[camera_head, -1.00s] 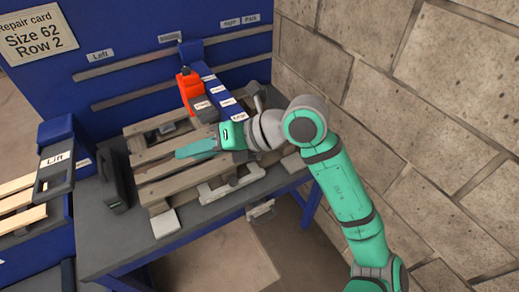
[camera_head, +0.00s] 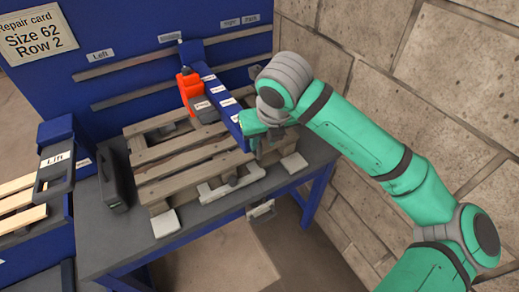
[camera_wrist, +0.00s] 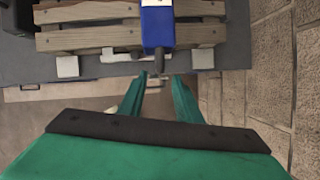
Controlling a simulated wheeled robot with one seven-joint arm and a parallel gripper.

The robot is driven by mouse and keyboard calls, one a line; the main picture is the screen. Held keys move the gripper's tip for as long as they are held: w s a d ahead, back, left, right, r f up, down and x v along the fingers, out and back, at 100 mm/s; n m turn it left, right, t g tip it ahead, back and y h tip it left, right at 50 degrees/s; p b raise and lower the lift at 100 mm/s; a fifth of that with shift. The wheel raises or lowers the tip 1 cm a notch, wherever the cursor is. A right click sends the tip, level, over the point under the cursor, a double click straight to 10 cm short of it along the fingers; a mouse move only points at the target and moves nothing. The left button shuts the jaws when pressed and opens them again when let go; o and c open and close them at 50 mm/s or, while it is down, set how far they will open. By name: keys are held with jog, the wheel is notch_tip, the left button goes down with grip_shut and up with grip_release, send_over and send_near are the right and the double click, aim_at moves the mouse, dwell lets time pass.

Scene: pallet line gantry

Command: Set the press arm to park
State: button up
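The press arm (camera_head: 219,92) is a long blue bar with white labels. It reaches from the back panel out over the right part of the wooden pallet (camera_head: 180,172), with a red-orange unit (camera_head: 188,86) on its left side. In the wrist view the bar's near end (camera_wrist: 157,28) points toward me and ends in a dark knob (camera_wrist: 159,62). My gripper (camera_wrist: 158,84) is open, its green fingers on either side of the view and the knob between or just beyond their tips; contact is not clear. In the head view my wrist hides most of the gripper.
The back panel carries a "Left" label (camera_head: 100,55) and "Right" and "Park" labels (camera_head: 250,18) at upper right. A dark case (camera_head: 113,180) stands left of the pallet. A "Lift" box (camera_head: 55,164) is further left. A stone wall (camera_head: 370,65) bounds the right.

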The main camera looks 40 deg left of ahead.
aim_at(261, 148)
jog(key=x, duration=0.7)
jog(key=shift+a+f, duration=0.15)
jog(key=shift+f, duration=0.1)
jog(key=shift+w, duration=0.1)
grip_shut()
